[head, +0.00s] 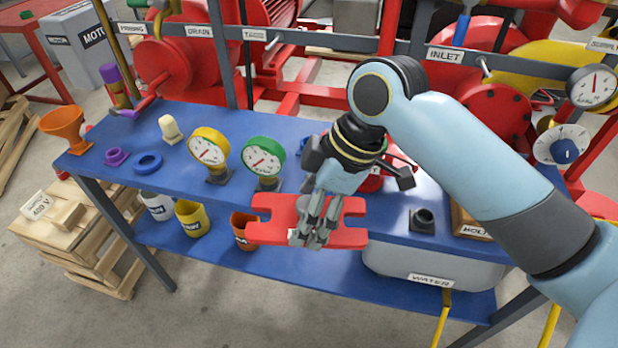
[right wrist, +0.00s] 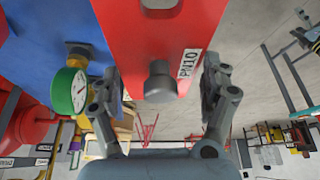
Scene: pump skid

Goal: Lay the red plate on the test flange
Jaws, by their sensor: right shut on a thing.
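My right gripper (head: 311,232) is shut on the red plate (head: 267,231) and holds it in front of the blue bench's near edge. The plate is flat and has notched ends. In the right wrist view the red plate (right wrist: 150,35) fills the upper middle, with a PN10 label and a grey knob (right wrist: 160,82) between the two fingers. A red piece partly shows behind my right wrist on the bench; I cannot tell whether it is the test flange. My left gripper is not in view.
The blue bench (head: 200,125) holds a yellow gauge (head: 208,148), a green gauge (head: 264,158), a blue ring (head: 148,163) and an orange funnel (head: 64,126). A small black fitting (head: 422,220) stands right of the plate. Red pumps and a grey rail stand behind.

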